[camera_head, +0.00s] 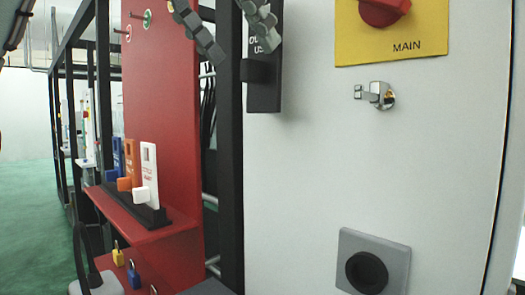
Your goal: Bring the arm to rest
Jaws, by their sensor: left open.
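My left gripper (242,47) is at the top of the head view, its two grey jointed fingers spread apart and pointing down. It is open, with no object seen held in it. I cannot tell whether that finger touches the tag. The rest of the gripper is cut off by the top edge. My right gripper is not in view.
The light grey cabinet (400,170) fills the right side, with a red knob (383,10), a metal latch (378,95) and a black round socket (367,271). A red board (165,80) with a shelf of tags (149,175) and small padlocks (118,254) stands left. Green floor lies beyond.

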